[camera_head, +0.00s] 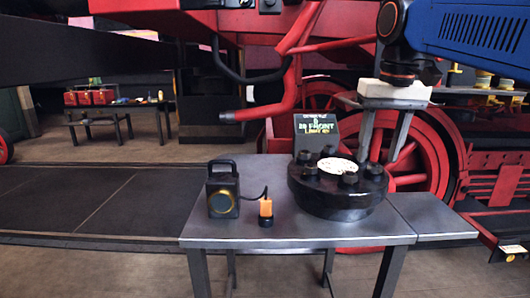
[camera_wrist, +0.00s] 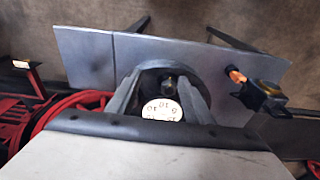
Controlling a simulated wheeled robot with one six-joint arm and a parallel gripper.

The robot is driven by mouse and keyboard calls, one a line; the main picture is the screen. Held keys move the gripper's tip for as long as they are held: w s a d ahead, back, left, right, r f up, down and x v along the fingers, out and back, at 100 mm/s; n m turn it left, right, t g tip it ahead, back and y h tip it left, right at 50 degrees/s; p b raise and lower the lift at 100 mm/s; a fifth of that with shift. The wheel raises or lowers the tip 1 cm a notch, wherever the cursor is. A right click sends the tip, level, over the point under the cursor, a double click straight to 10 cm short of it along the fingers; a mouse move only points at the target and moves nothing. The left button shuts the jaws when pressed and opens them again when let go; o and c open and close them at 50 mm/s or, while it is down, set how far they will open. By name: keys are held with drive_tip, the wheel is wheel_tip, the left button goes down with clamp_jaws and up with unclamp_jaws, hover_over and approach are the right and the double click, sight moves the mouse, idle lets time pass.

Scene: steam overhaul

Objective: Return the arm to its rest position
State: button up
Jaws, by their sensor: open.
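My gripper (camera_head: 379,156) hangs from my blue arm at the upper right of the head view, fingers pointing down. Its two grey fingers are apart, with nothing held between them. It appears above or behind the right part of a black round cover (camera_head: 335,203) with several bolts and a white face; the exact gap cannot be told. My gripper's pale body fills the bottom of that view.
The cover stands on a grey metal table (camera_head: 260,236). A black lamp (camera_head: 222,189) and an orange-black piece (camera_head: 265,208) joined by a cable stand left of it. A dark sign (camera_head: 315,132) stands behind. Red locomotive rods and wheels (camera_head: 410,150) lie close behind. The table's right wing (camera_head: 435,217) is bare.

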drive_tip(key=s+d+f+t, duration=0.1)
drive_tip(key=s+f, duration=0.4)
drive_tip(key=f, duration=0.4)
drive_tip(key=s+d+f+t, duration=0.1)
drive_tip(key=s+f, duration=0.5)
drive_tip(key=f, duration=0.4)
drive_tip(key=s+d+f+t, duration=0.1)
drive_tip(key=s+f, duration=0.4)
drive_tip(key=f, duration=0.5)
drive_tip(key=shift+s+d, duration=0.3)
drive_tip(key=shift+d, duration=0.15)
